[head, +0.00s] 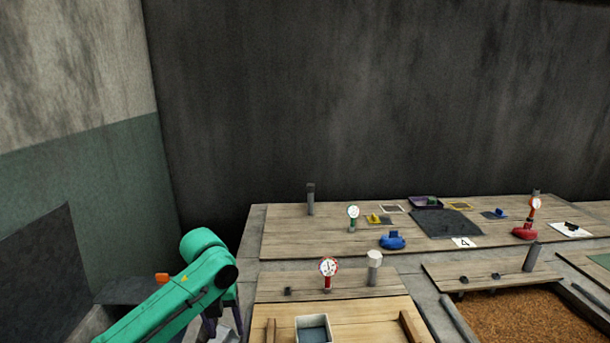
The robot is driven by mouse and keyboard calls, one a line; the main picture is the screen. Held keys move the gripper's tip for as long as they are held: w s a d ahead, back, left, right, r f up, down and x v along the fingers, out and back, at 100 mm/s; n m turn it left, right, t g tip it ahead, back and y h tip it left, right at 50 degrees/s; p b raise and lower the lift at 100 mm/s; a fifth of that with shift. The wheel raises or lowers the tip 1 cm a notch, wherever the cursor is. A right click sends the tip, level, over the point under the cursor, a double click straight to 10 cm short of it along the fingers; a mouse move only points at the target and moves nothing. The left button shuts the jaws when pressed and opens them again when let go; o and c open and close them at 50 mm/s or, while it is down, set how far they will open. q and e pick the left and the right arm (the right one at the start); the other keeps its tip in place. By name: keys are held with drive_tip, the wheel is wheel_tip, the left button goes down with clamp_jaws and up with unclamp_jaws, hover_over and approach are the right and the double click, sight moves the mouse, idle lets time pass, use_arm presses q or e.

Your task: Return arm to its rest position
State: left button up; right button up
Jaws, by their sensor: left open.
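My left arm (170,300), green with dark joints, comes in from the lower left and bends down at the left end of the wooden bench. My left gripper (224,331) is only partly in view at the bottom edge, beside the bench's front left part. It is open, and I see nothing held in it. Its fingertips are mostly hidden by the arm and the frame edge. My right arm and gripper are not in view.
The bench (330,240) carries a red-rimmed gauge (328,267), a green gauge (352,213), a blue object (392,240) and a red object (524,233). A grain bed (520,318) lies at lower right. A dark wall stands behind, and a grey panel (40,280) at left.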

use_arm(q)
drive_tip(key=s+d+f+n+t+h, duration=0.1)
drive_tip(key=s+d+f+n+h, duration=0.1)
drive_tip(key=s+d+f+n, duration=0.8)
drive_tip(key=s+a+f+n+t+y, duration=0.1)
drive_tip(key=s+a+n, duration=0.6)
drive_tip(key=n, duration=0.4)
drive_tip(key=s+a+f+n+t+y, duration=0.1)
drive_tip(key=s+a+n, duration=0.3)
drive_tip(key=a+n, duration=0.55)
wheel_tip(320, 180, down, 21)
drive_tip(key=s+n+g, duration=0.1)
drive_tip(key=s+n, duration=0.1)
drive_tip(key=s+a+f+g, duration=0.1)
drive_tip(key=s+a+f, duration=0.1)
drive_tip(key=s+f, duration=1.4)
drive_tip(key=shift+s+g+y, duration=0.3)
drive_tip(key=shift+s, duration=0.55)
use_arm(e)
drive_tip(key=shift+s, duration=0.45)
use_arm(q)
drive_tip(key=shift+a+f+m, duration=0.1)
drive_tip(key=shift+m, duration=0.15)
